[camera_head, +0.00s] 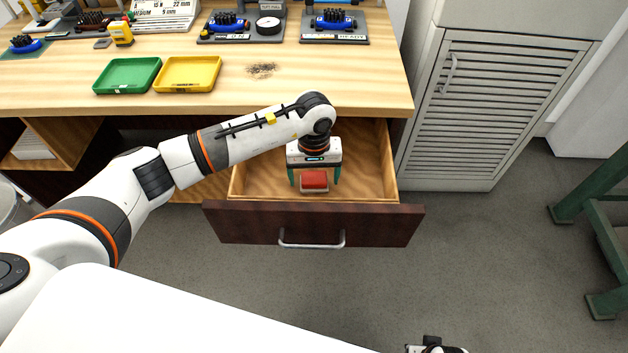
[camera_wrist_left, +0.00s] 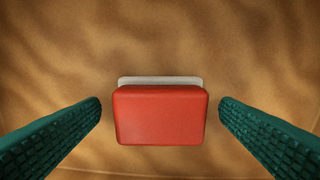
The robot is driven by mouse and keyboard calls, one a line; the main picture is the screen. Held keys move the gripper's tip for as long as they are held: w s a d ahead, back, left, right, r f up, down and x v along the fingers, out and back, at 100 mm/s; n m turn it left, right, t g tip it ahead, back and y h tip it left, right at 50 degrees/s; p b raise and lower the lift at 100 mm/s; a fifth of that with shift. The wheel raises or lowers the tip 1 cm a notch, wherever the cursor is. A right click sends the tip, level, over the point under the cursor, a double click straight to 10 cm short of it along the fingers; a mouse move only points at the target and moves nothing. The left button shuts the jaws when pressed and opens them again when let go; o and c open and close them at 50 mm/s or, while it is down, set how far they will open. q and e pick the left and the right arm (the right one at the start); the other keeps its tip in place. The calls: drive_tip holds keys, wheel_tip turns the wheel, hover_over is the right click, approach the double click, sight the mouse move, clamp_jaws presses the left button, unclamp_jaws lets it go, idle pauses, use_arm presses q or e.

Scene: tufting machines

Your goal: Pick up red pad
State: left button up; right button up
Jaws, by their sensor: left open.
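The red pad (camera_head: 314,180) lies in the open wooden drawer (camera_head: 375,168) below the workbench. In the left wrist view the red pad (camera_wrist_left: 160,115) is a rounded block with a pale strip (camera_wrist_left: 160,81) showing along its far edge. My left gripper (camera_head: 314,181) points down into the drawer with its green fingers on either side of the pad. In the left wrist view the left gripper (camera_wrist_left: 160,118) is open, with a clear gap between each finger and the pad.
The drawer front with its metal handle (camera_head: 312,243) juts out over the grey floor. A green tray (camera_head: 128,90) and a yellow tray (camera_head: 188,88) sit on the workbench (camera_head: 330,85), with several tools at the back. A louvred cabinet (camera_head: 490,115) stands to the right.

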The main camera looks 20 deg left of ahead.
sight(314, 177)
use_arm(q)
drive_tip(key=shift+f, duration=0.4)
drive_tip(key=c, duration=1.1)
use_arm(e)
drive_tip(key=shift+r, duration=0.25)
use_arm(q)
drive_tip(key=shift+o, duration=0.2)
